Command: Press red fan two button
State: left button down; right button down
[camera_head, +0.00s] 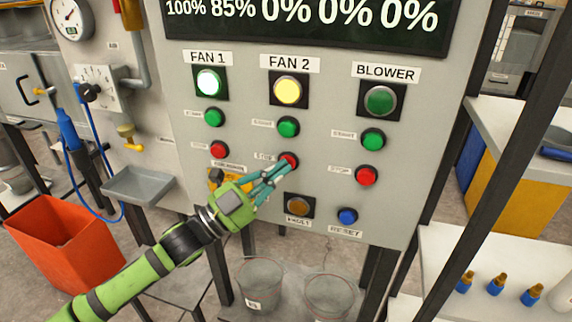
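The red fan two button (289,158) sits under the green button (288,127) in the FAN 2 column of the grey control panel. My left gripper (287,166) comes in from the lower left, its teal fingers closed together with nothing held. Its fingertips are at the lower edge of the red button and cover part of it. I cannot tell whether they touch it or press it in. The FAN 2 lamp (288,90) glows yellow. My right gripper is not in view.
The red FAN 1 button (219,150) and red blower button (366,175) flank it. An amber fault lamp (299,206) and blue reset button (347,216) lie below. A grey tray (139,186) juts out at left. Buckets (262,285) stand underneath.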

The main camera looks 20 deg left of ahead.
pick_arm(q)
jog(key=shift+s, duration=0.8)
jog(key=s+p, duration=0.1)
jog(key=s, duration=0.4)
jog(key=shift+a, duration=0.1)
dwell(0.4)
